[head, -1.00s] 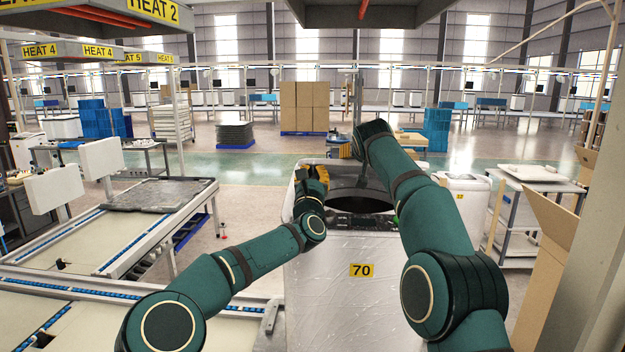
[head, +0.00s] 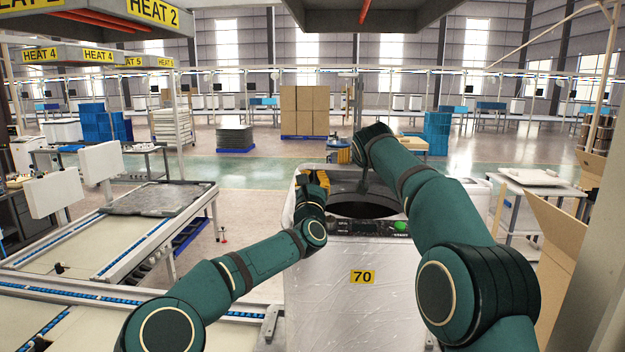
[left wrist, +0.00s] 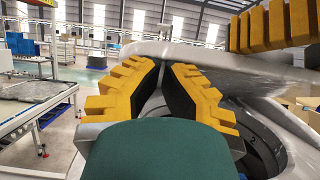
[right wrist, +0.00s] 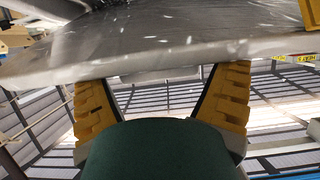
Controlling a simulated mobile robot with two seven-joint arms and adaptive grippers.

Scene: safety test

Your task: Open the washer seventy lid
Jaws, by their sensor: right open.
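Washer seventy (head: 325,315) is a pale, film-wrapped machine with a yellow 70 label, in front of me in the head view. Its dark round drum opening (head: 362,209) shows at the top. In the left wrist view a grey panel, apparently the lid (left wrist: 215,62), slopes above the drum. My left gripper (head: 315,178) is at the washer's left rim; its fingers (left wrist: 164,65) are close together with a narrow gap, and whether they grip anything is unclear. My right gripper (right wrist: 162,85) is open, its fingers beside the panel's edge (right wrist: 160,55). My right arm hides part of the washer top.
A conveyor table (head: 145,255) stands to the left of the washer. A white table (head: 535,182) and an open cardboard box (head: 560,240) are at the right. Brown boxes on a blue pallet (head: 305,110) stand farther back, beyond open floor.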

